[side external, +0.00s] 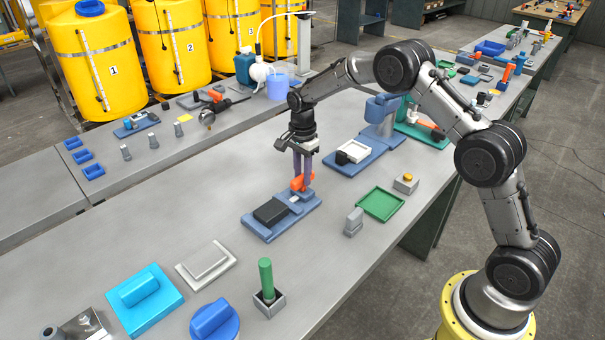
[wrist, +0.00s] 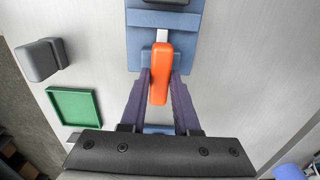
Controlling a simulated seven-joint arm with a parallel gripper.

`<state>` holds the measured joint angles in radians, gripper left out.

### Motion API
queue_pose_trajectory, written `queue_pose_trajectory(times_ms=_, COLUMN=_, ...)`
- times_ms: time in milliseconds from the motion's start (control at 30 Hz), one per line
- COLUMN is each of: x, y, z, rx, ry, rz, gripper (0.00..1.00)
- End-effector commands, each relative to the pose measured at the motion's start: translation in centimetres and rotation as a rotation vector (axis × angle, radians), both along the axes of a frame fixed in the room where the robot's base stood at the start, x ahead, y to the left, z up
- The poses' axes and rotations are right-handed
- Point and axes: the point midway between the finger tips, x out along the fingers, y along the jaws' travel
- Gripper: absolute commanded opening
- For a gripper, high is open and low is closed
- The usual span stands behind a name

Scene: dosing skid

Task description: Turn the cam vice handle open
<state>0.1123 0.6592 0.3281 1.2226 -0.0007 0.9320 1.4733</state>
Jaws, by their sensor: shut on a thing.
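The cam vice (side external: 281,216) is a blue base on the grey bench, with a dark block (side external: 271,212) on it. Its orange handle (side external: 298,184) is at the far end of the base. In the wrist view the orange handle (wrist: 160,72) lies between the two purple fingers of my gripper (wrist: 160,88), and the blue base (wrist: 143,55) extends up the picture. My gripper (side external: 303,176) points down over the handle and is shut on it.
A green tray (side external: 380,205), a grey block (side external: 354,221) and a yellow-button box (side external: 406,183) stand to the right. A blue fixture with a white block (side external: 353,152) is behind. A green peg in a holder (side external: 266,280) stands in front. Bare bench lies left of the vice.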

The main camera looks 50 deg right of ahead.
Motion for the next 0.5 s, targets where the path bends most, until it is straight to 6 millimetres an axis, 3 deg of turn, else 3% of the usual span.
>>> queue_pose_trajectory(times_ms=200, x=0.08, y=-0.09, z=0.20, rx=0.000, ry=-0.003, rz=-0.004, gripper=0.00)
queue_pose_trajectory(times_ms=233, x=0.08, y=-0.09, z=0.20, rx=0.000, ry=-0.003, rz=-0.004, gripper=0.35)
queue_pose_trajectory(times_ms=367, x=0.06, y=-0.07, z=0.15, rx=0.000, ry=-0.003, rz=-0.003, gripper=0.59)
queue_pose_trajectory(times_ms=500, x=0.03, y=-0.04, z=0.08, rx=0.000, ry=-0.001, rz=-0.002, gripper=0.60)
